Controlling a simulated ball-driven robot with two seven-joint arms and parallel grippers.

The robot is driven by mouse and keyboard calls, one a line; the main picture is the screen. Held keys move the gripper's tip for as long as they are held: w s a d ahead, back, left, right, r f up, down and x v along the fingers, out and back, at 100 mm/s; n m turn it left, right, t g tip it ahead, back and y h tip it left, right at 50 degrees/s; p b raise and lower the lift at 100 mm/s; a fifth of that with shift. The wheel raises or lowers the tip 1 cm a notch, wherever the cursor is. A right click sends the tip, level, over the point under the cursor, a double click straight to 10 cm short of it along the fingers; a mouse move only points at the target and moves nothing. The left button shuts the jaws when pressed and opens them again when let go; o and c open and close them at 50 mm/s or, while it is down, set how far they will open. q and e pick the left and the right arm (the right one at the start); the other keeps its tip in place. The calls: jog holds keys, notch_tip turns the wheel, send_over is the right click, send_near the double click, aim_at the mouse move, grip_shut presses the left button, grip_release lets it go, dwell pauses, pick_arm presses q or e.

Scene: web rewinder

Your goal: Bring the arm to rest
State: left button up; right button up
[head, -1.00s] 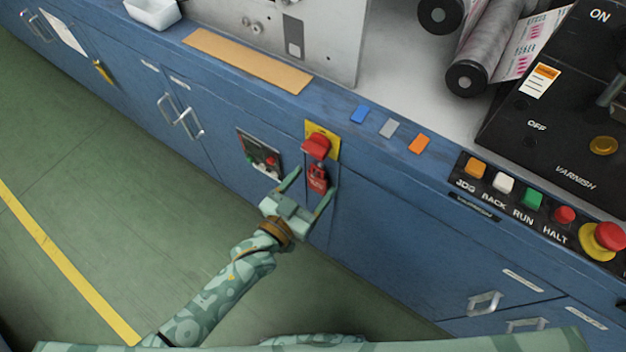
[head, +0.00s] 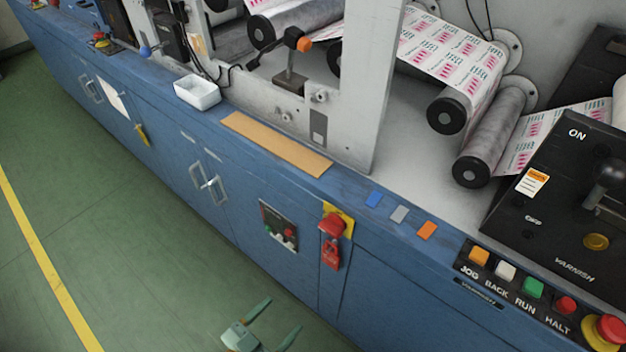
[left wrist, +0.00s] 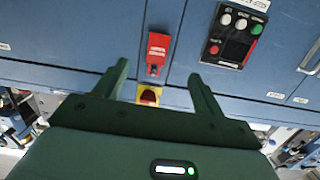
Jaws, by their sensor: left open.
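My left gripper (head: 272,325) is low in the head view, over the green floor and apart from the cabinet front. Its two fingers are spread and nothing is between them. In the left wrist view the open fingers (left wrist: 160,92) point toward the blue cabinet. A red lockout padlock (head: 331,254) hangs below a red switch (head: 332,226) on a yellow plate, on the cabinet front beyond the gripper. The padlock (left wrist: 158,50) and the switch (left wrist: 149,96) also show in the left wrist view. My right gripper is not in view.
A small control panel (head: 279,227) is left of the padlock. The counter holds a white tray (head: 197,92), a tan strip (head: 276,143) and a row of push buttons (head: 533,288). Printed web and rollers stand behind. Green floor (head: 130,255) lies open at the left.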

pick_arm(q)
jog(key=s+a+f+n+g+y+p, duration=0.15)
jog(key=s+a+f+g+y, duration=0.25)
jog(key=s+a+f, duration=0.45)
jog(key=s+a+f+g+y+p, duration=0.2)
jog(key=s+a+f+g+y, duration=0.3)
jog(key=f, duration=0.6)
jog(key=s+a+n+g+p, duration=0.1)
jog(key=s+g+p, duration=0.1)
jog(key=s, duration=0.9)
jog(key=s+a+n+g+p, duration=0.1)
jog(key=s+g+p, duration=0.1)
jog(key=s, duration=0.9)
jog(key=shift+s+a+f+y, duration=0.2)
jog(key=shift+s+a+y, duration=0.1)
jog(key=shift+s+a, duration=0.1)
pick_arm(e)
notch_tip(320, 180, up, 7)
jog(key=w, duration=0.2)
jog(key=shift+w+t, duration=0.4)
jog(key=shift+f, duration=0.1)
